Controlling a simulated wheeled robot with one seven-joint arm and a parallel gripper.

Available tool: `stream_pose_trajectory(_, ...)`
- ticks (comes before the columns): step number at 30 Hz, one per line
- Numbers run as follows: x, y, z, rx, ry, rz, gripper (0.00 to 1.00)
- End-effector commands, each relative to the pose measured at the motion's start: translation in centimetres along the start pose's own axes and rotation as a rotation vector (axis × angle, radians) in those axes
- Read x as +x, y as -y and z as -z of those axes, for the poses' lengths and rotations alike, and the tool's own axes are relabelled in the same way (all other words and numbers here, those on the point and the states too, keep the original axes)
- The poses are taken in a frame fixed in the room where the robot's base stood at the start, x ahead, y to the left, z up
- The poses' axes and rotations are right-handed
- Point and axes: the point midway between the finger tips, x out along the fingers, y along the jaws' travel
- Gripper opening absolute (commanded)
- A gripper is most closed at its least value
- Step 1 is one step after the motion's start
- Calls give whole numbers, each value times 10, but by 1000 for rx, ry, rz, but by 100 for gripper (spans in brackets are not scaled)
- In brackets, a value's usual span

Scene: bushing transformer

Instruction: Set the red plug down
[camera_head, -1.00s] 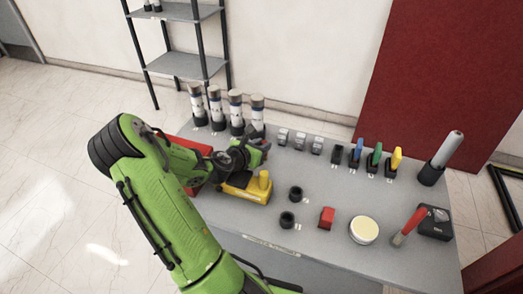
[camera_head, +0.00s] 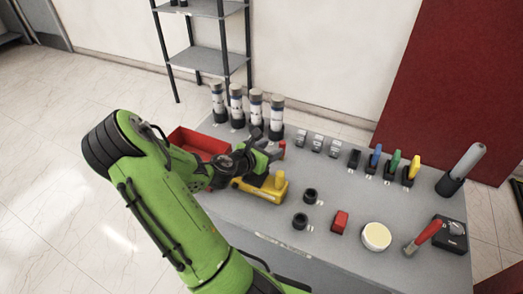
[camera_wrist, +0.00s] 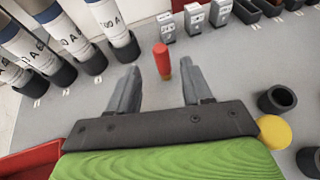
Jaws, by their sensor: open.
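The red plug (camera_wrist: 162,60) stands upright on the grey table, with a small brownish base. In the wrist view it is between and slightly beyond the fingertips of my gripper (camera_wrist: 158,72), with clear space on both sides. My gripper is open and empty. In the head view the red plug (camera_head: 282,149) shows as a small red piece just right of my gripper (camera_head: 268,142), in front of the white cylinders. My arm covers part of the table there.
Several white cylinders (camera_wrist: 68,33) stand left of the plug; small grey blocks (camera_wrist: 194,17) stand behind it. A yellow tool (camera_head: 265,188), black rings (camera_head: 300,221) and a red block (camera_head: 340,221) lie nearer the front. A red tray (camera_head: 190,138) is at the left.

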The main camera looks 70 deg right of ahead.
Motion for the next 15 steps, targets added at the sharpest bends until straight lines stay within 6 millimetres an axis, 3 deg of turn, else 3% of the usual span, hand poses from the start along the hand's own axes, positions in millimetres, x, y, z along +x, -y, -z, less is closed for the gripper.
stream_pose_trajectory(1, -16, -2, -2, -4, -1, -7, 49)
stream_pose_trajectory(6, -52, -1, -2, -3, -2, -3, 49)
stream_pose_trajectory(15, -64, 0, 0, 1, 0, 1, 49)
